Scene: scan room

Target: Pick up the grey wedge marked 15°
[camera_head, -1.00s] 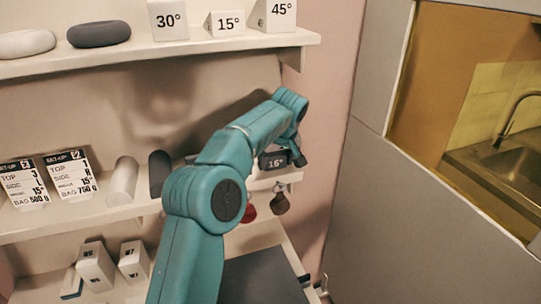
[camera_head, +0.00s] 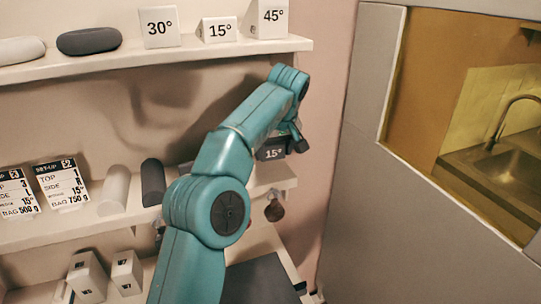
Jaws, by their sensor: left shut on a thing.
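The grey wedge marked 15° (camera_head: 271,153) is dark grey with white lettering. It is at the right end of the middle shelf, and I see a narrow gap between it and the shelf board. My left gripper (camera_head: 287,140) is shut on it from above and behind, partly hidden by my teal arm. My right gripper is not in view.
White wedges marked 30° (camera_head: 160,27), 15° (camera_head: 217,30) and 45° (camera_head: 270,18) stand on the upper shelf (camera_head: 150,58). The middle shelf (camera_head: 275,180) holds cards (camera_head: 62,184), a white roll (camera_head: 115,190) and a dark roll (camera_head: 153,182). A brown knob-like thing (camera_head: 274,210) hangs below its right end.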

